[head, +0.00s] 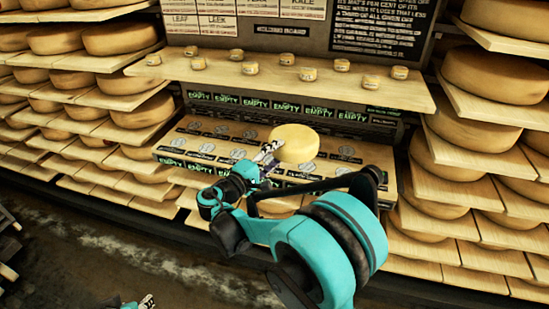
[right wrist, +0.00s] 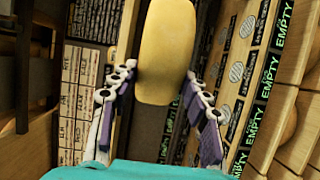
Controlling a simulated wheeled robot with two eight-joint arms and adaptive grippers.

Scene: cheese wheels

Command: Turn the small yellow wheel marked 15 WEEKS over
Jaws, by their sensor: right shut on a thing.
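A plain yellow cheese wheel (head: 295,143) is in my right gripper (head: 268,151), over the wooden display ledge below the middle shelf. In the right wrist view the wheel (right wrist: 167,50) shows narrow side on between the two fingers of the right gripper (right wrist: 158,88). The fingers are shut on it. I cannot read any 15 WEEKS mark on the visible surface, and its far side is hidden. I cannot tell whether it touches the ledge. My left gripper (head: 147,300) shows only partly at the bottom edge of the head view, far from the wheel.
The display ledge (head: 172,152) has printed round marks and EMPTY labels. A wooden shelf (head: 400,92) above it carries several tiny cheeses (head: 250,68). Racks of large wheels (head: 120,37) stand left and right. Open floor (head: 90,250) lies at the lower left.

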